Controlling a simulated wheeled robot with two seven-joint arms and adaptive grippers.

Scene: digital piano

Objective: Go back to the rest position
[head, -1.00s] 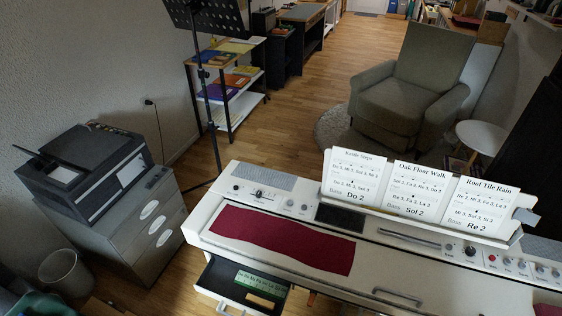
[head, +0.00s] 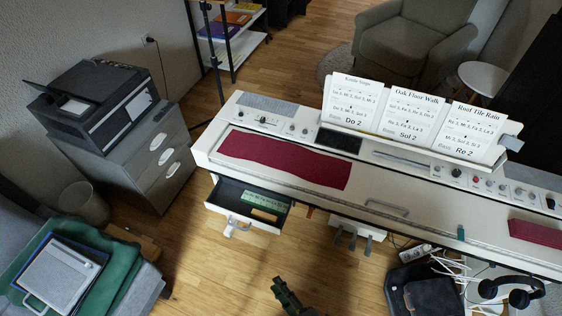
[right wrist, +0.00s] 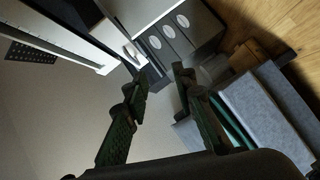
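My right gripper (head: 287,292) shows at the bottom of the head view, dark green, over the wood floor in front of the piano. In the right wrist view its two green fingers (right wrist: 160,85) stand apart with nothing between them. It touches nothing that I can see. My left gripper is outside the frames. The white digital piano (head: 385,178) stands ahead, its closed lid partly covered by a dark red cloth (head: 285,164). A small drawer (head: 246,204) under its left end is open, with a green card (head: 235,197) inside.
A grey cabinet (head: 160,165) with a printer (head: 95,98) stands left. A bench (head: 150,285) with a green cloth and grey case is at the lower left. Floor between is clear.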

